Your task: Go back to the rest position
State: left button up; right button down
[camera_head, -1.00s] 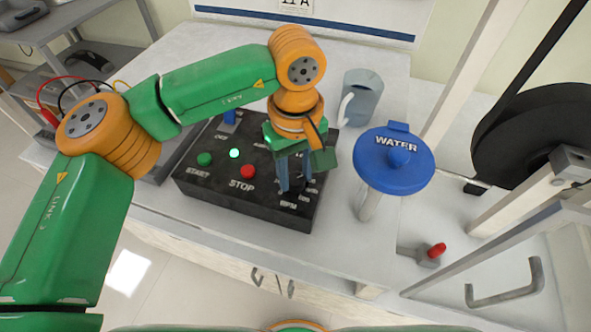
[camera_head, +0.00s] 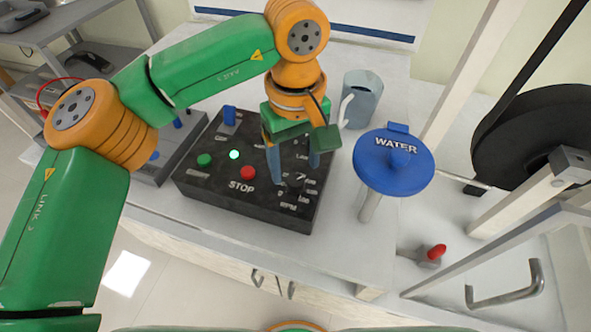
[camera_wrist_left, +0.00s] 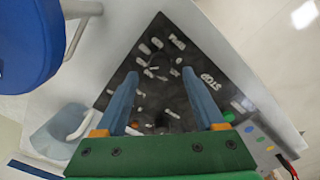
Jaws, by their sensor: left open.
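My left gripper (camera_head: 293,168) is over the right part of a black control box (camera_head: 235,205) in the head view, its fingers pointing down. In the left wrist view its two blue fingers (camera_wrist_left: 160,92) stand wide apart with nothing between them, and the box's black panel (camera_wrist_left: 160,65) lies beyond. The box carries a green START button (camera_head: 204,160), a lit green lamp (camera_head: 234,154), a red STOP button (camera_head: 248,172) and a blue switch (camera_head: 229,116). A dark knob (camera_head: 295,180) shows near the fingers. My right gripper is not in view.
A blue WATER lid (camera_head: 393,165) on a post and a grey mug (camera_head: 362,98) stand right of the box. A grey device (camera_head: 160,150) is left of it. A red-tipped lever (camera_head: 435,252), metal frame bars (camera_head: 480,60) and a black wheel (camera_head: 545,135) are at the right.

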pick_arm(q)
jog(key=shift+r, duration=1.8)
